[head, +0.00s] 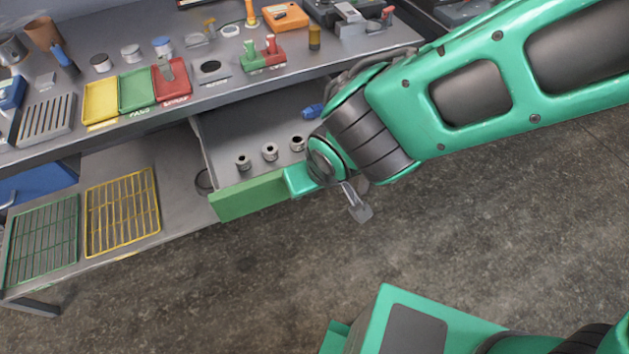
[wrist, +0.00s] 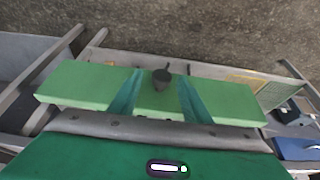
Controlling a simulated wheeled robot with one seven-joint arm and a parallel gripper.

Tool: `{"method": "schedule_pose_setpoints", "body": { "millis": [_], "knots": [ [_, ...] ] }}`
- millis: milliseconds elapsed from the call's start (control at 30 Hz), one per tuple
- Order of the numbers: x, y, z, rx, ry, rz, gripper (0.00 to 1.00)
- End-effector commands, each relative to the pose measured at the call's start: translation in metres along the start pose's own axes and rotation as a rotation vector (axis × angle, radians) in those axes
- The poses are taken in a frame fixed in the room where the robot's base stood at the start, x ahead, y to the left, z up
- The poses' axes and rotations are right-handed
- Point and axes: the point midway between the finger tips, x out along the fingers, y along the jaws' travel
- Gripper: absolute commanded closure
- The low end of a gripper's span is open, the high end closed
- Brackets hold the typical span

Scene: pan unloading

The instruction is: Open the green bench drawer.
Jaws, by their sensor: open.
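The green bench drawer (head: 250,197) stands pulled out from under the bench, its inside showing in the head view. Its green front (wrist: 75,85) spans the wrist view. A dark round knob (wrist: 162,78) on the front shows between my fingertips. My gripper (wrist: 160,80) is open, with one finger on each side of the knob and visible gaps between. In the head view my wrist is at the right end of the drawer front and hides part of it, including the knob.
Three small grey cylinders (head: 270,152) and a blue item (head: 313,110) lie in the drawer. The bench top (head: 225,92) above holds coloured trays and tools. Green (head: 45,240) and yellow (head: 122,212) racks lie on the lower shelf. The floor (head: 250,290) in front is clear.

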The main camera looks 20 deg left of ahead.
Motion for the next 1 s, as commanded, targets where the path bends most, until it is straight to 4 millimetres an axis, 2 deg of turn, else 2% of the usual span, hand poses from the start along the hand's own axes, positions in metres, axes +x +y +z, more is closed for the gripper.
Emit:
{"method": "schedule_pose_setpoints", "body": {
  "millis": [600, 800, 1000],
  "knots": [
    [-0.085, 0.002, -0.002, 0.002, 0.003, 0.002, 0.56],
    [-0.097, 0.002, -0.001, 0.002, 0.001, 0.003, 0.56],
    [-0.099, 0.002, -0.001, 0.001, 0.0, 0.002, 0.56]
  ]
}}
